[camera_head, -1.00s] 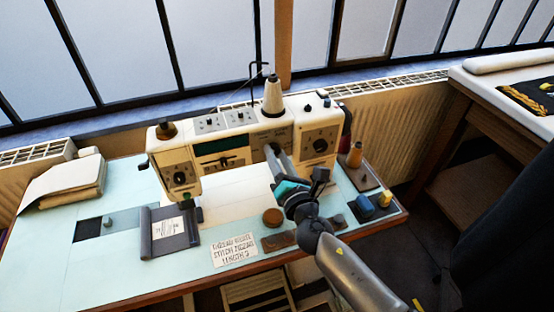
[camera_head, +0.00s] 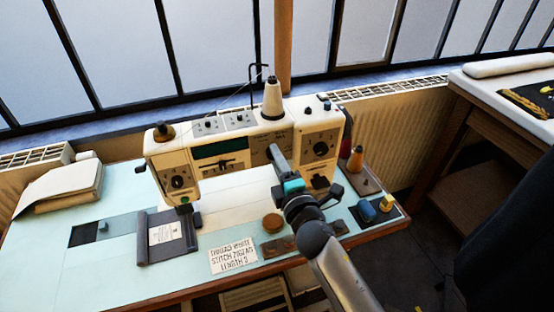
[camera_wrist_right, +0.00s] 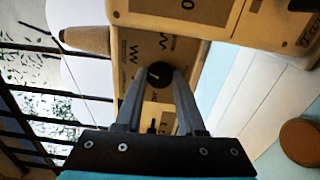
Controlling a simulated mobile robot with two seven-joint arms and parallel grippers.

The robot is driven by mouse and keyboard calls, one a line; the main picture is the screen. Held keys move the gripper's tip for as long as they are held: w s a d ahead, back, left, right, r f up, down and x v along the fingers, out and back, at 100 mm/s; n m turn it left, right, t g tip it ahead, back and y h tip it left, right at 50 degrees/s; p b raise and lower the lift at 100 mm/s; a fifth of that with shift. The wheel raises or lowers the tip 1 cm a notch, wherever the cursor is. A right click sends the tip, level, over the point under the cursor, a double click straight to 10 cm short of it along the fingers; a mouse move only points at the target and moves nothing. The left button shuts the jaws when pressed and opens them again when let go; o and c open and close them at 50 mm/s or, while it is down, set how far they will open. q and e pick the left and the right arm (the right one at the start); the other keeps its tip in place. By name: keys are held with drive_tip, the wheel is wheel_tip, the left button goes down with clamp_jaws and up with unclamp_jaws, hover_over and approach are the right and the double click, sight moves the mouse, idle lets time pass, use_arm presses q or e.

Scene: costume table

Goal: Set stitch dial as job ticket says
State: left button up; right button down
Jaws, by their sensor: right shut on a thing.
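The sewing machine (camera_head: 222,178) stands on the pale blue table. The stitch dial (camera_wrist_right: 158,75) is a round black knob with a pale pointer line, with zigzag and other stitch marks printed around it. My right gripper (camera_head: 272,153) reaches the machine's front and is shut on this dial; its two fingers flank the knob in the right wrist view. In the head view the gripper hides the dial. The job ticket (camera_head: 232,255) lies flat at the table's front and reads thread white, stitch zigzag and a length whose figure is unclear. My left gripper is not in view.
Another dial (camera_head: 320,149) sits on the machine's right end and one (camera_head: 178,182) on its left head. The left front of the table is clear.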

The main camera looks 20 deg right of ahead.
drive_tip(key=shift+m, duration=1)
drive_tip(key=c, duration=0.5)
unclamp_jaws()
drive_tip(key=shift+s, duration=0.1)
drive_tip(key=s, duration=1.5)
drive_tip(key=shift+d, duration=0.25)
